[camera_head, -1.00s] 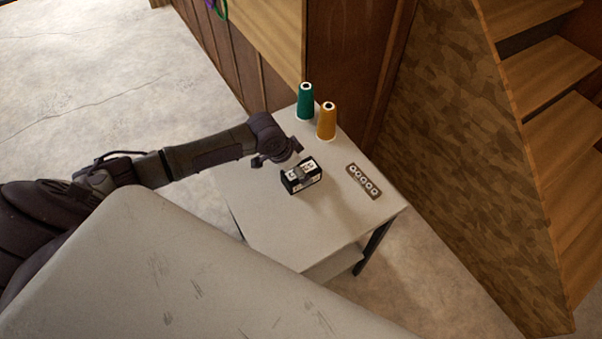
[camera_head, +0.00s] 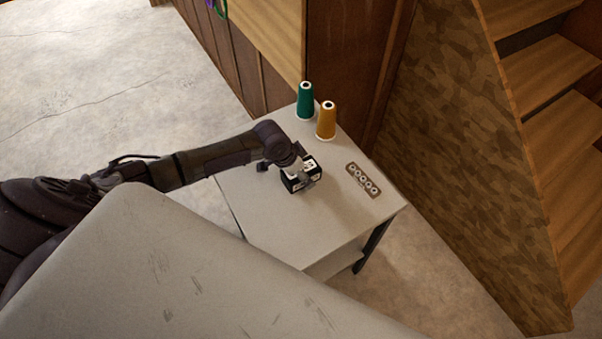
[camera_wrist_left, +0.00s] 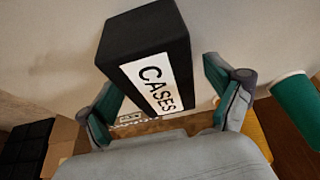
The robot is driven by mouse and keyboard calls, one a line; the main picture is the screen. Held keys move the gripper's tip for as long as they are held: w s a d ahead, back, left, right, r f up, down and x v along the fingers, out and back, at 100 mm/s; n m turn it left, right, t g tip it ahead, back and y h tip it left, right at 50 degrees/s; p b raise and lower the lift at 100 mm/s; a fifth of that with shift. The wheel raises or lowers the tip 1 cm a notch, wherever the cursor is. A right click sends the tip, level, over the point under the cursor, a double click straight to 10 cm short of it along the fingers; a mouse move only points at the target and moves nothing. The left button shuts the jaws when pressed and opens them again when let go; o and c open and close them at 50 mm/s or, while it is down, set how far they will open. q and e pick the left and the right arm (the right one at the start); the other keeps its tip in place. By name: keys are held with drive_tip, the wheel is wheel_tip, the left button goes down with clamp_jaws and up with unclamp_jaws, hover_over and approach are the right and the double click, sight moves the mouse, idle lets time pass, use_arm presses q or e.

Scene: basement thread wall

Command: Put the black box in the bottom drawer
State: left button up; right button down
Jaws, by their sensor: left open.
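The black box (camera_head: 289,183), with white label patches, sits on the light grey cabinet top (camera_head: 280,228). In the left wrist view the box (camera_wrist_left: 145,38) shows a white label reading "CASES". My left gripper (camera_head: 287,170) is low over the box in the head view. In the left wrist view my left gripper (camera_wrist_left: 163,80) is open, with one finger on each side of the box and gaps visible. A pale panel (camera_head: 335,262) shows under the cabinet top's front edge; I cannot tell which drawer it is. My right gripper is not in view.
A green thread cone (camera_head: 305,103) and an orange one (camera_head: 326,121) stand at the cabinet's back. A strip with several round pieces (camera_head: 363,181) lies right of the box. A camouflage-patterned panel (camera_head: 465,150) and wooden shelves (camera_head: 555,80) stand at right. The cabinet top's front is clear.

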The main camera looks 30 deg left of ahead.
use_arm(q)
drive_tip(key=shift+c, duration=0.4)
drive_tip(key=c, duration=1.3)
drive_tip(key=shift+c, duration=0.2)
